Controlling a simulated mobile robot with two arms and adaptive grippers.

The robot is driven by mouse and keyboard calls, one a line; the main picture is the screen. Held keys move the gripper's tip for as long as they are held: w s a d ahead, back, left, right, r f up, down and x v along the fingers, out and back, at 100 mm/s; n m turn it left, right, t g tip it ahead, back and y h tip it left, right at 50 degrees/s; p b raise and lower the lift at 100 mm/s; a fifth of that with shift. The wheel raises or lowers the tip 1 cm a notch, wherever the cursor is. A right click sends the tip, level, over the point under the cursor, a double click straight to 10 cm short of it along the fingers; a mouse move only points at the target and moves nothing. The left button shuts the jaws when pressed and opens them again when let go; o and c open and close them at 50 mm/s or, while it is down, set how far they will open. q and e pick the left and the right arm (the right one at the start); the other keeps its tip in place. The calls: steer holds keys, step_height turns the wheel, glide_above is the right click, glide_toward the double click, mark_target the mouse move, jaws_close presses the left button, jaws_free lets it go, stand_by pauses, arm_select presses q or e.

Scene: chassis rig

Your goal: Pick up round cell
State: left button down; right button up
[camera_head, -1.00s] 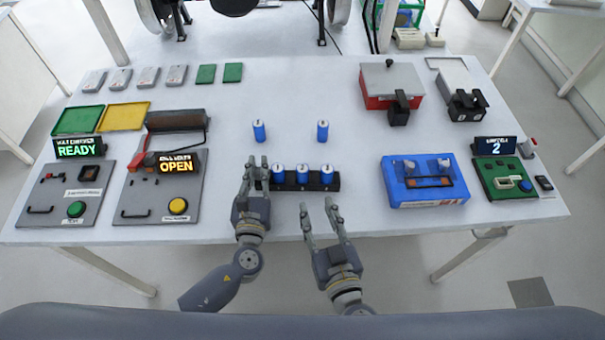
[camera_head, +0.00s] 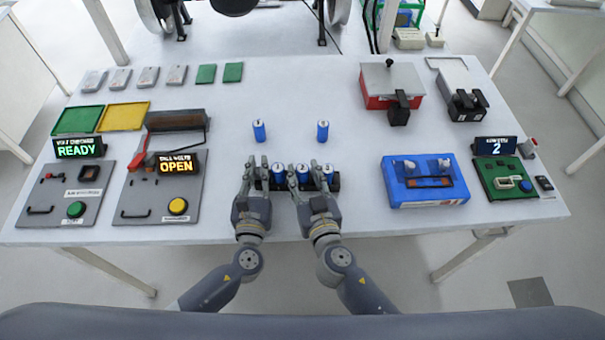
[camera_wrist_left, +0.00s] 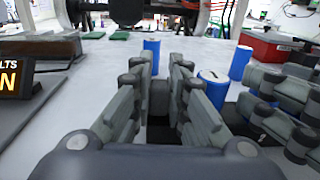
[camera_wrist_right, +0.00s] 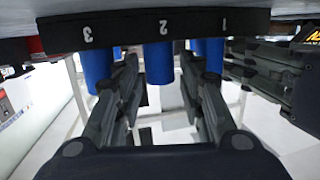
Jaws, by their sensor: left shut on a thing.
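Three blue round cells stand in a black rack (camera_head: 337,183) near the table's front: left (camera_head: 277,176), middle (camera_head: 303,171) and right (camera_head: 327,170). Two more cells (camera_head: 259,131) (camera_head: 323,131) stand upright behind the rack. My left gripper (camera_head: 257,168) is shut on the rack's left end; a dark block shows between its fingers in the left wrist view (camera_wrist_left: 158,98). My right gripper (camera_head: 304,168) is open, with its fingers either side of the middle cell. The right wrist view, upside down, shows this cell (camera_wrist_right: 158,60) below the rack's number 2, with gaps to both fingers.
A blue fixture (camera_head: 424,181) and a green unit (camera_head: 503,178) stand at the right. A grey panel with an OPEN display (camera_head: 160,190) lies at the left. A red box (camera_head: 391,88) stands at the back. The table between the rack and the back is mostly clear.

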jaws_close()
steer(key=shift+r, duration=0.1)
arm_select(q)
steer(key=c, duration=1.5)
jaws_free()
arm_select(e)
step_height(320, 180, up, 10)
